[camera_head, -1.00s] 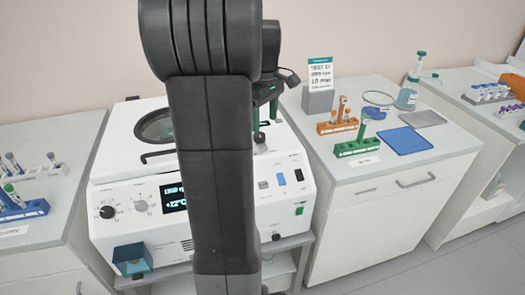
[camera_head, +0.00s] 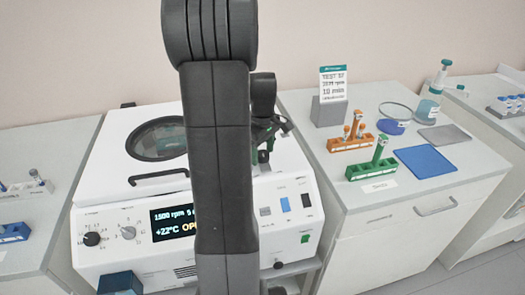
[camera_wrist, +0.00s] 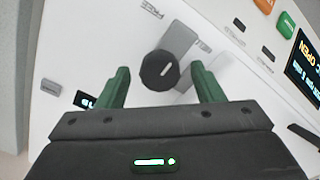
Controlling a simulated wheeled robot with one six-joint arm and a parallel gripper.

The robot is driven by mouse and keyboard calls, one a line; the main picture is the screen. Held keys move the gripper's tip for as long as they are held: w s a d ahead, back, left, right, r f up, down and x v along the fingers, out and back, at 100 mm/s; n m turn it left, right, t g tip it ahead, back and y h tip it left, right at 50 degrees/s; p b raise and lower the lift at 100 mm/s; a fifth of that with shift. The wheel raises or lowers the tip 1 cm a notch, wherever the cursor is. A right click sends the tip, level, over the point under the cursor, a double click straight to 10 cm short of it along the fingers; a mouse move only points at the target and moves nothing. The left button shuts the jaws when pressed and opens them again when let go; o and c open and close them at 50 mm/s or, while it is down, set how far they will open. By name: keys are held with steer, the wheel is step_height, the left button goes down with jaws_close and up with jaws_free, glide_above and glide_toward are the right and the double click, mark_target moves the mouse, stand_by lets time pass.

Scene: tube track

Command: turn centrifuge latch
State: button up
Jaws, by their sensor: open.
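The centrifuge (camera_head: 90,200) is a white box with a round-windowed lid (camera_head: 158,140), a black lid handle (camera_head: 158,180) and a front panel. The latch appears to be a round black knob (camera_wrist: 159,71) with a white pointer mark, on the white surface in the wrist view. Its mark points to the upper right there. My gripper (camera_wrist: 160,72) is open, with one green finger on each side of the knob. Gaps show between the fingers and the knob; contact cannot be told. In the head view my arm hides much of the gripper and knob.
The display (camera_head: 175,222) reads partly "1500 rpm", "+22°C" and "OP", cut off by my arm. Panel knobs (camera_head: 92,239) sit at its left. The right bench holds an orange rack (camera_head: 350,143), a green rack (camera_head: 371,171), a blue mat (camera_head: 426,161) and a bottle (camera_head: 430,105).

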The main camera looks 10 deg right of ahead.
steer(key=shift+f, duration=0.1)
steer(key=c, duration=1)
steer(key=shift+m, duration=0.4)
steer(key=m, duration=0.3)
steer(key=shift+m, duration=0.4)
steer(key=m, duration=0.4)
steer(key=shift+m+p, duration=0.3)
steer(key=shift+p, duration=0.05)
steer(key=m, duration=0.8)
steer(key=shift+m, duration=0.3)
